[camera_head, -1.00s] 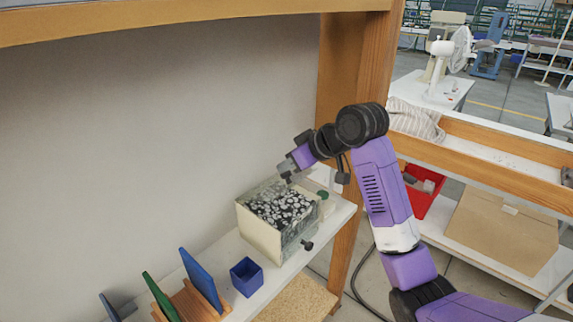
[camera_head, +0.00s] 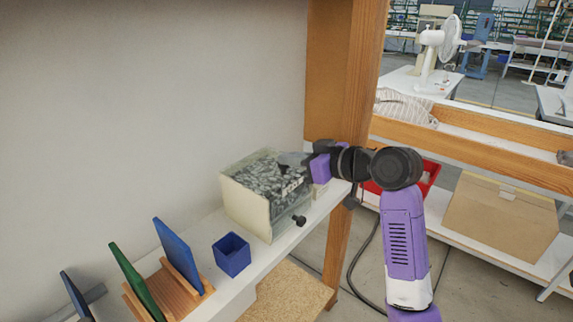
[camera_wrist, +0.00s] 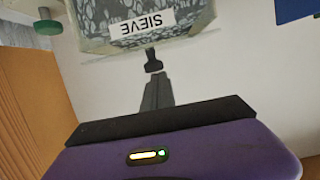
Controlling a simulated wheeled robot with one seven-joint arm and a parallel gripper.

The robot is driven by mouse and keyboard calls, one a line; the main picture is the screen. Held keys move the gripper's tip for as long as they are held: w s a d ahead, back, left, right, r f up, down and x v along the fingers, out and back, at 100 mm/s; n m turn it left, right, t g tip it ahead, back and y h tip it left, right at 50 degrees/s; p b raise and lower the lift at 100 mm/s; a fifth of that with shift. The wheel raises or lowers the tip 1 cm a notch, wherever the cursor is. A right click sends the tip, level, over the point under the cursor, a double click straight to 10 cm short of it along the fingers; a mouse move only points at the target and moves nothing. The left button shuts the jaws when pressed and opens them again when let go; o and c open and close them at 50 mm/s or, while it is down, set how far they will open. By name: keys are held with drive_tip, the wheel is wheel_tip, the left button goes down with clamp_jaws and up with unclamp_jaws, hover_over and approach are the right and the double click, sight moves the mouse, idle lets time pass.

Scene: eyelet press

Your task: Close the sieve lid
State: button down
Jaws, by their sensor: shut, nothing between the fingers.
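The sieve box (camera_head: 245,205) stands on the white shelf, with pale, see-through walls and grey, speckled contents. A SIEVE label shows on it, upside down in the wrist view (camera_wrist: 142,23). I cannot tell the lid apart from the box or how far it is open. A small black knob (camera_head: 299,220) sticks out at the box's front right. My gripper (camera_head: 293,159) is at the box's upper right edge. In the wrist view its fingers (camera_wrist: 156,88) are shut and empty, with a black knob-like part just past their tips; contact is unclear.
A blue cup (camera_head: 231,254) stands left of the box, beside a wooden rack (camera_head: 166,290) holding blue and green panels. A wooden post (camera_head: 342,120) rises behind my arm. A green knob (camera_wrist: 47,27) is near the box in the wrist view. A wall runs behind the shelf.

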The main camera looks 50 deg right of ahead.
drive_tip(key=shift+s+f+t+b, duration=0.2)
drive_tip(key=shift+f+t+b, duration=0.2)
drive_tip(key=shift+f+b, duration=0.3)
